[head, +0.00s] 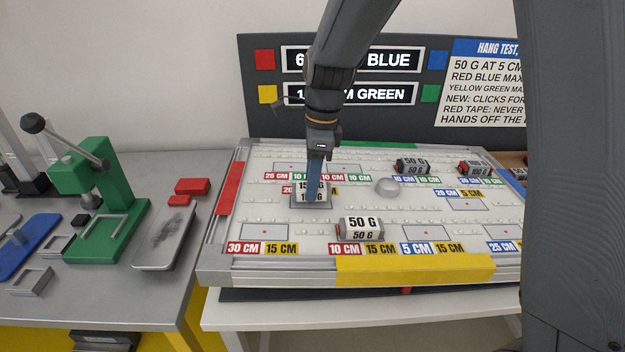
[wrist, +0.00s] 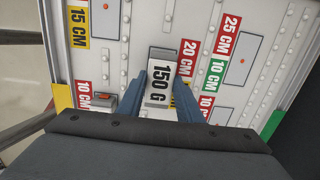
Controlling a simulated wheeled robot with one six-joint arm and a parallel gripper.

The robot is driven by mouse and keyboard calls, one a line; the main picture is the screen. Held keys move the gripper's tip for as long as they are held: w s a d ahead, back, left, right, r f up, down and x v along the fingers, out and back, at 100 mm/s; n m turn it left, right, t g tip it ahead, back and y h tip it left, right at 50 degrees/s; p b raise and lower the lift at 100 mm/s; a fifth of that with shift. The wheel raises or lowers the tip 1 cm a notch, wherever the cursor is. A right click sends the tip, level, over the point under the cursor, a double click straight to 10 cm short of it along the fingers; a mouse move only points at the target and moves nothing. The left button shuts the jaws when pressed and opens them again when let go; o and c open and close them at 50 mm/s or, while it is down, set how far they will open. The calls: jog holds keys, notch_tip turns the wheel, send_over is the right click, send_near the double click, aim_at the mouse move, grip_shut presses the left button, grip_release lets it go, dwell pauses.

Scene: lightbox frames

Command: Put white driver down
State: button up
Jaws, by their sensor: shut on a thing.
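The white block marked 150 G, the only thing in my grip, sits between my fingers; I take it as the white driver (wrist: 160,62). It also shows in the head view (head: 300,195), partly hidden behind a blue-grey finger. My gripper (wrist: 160,84) is shut on its sides; in the head view my gripper (head: 312,185) points down over the left part of the white board (head: 290,220). The block is over a grey-framed slot beside a red 20 CM label (wrist: 189,60). I cannot tell whether it touches the board.
A 50 G block (head: 360,229) stands near the front. Another 50 G block (head: 412,166) and a red-ended block (head: 475,168) stand at the right back. A green press (head: 100,195) stands on the left bench.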

jog(key=shift+f, duration=0.45)
jog(key=o, duration=1.1)
jog(key=r, duration=0.4)
jog(key=d+r+b, duration=0.1)
jog(key=r, duration=0.3)
jog(key=r+b, duration=0.1)
jog(key=r, duration=0.4)
jog(key=shift+d+r, duration=0.1)
jog(key=shift+d, duration=0.15)
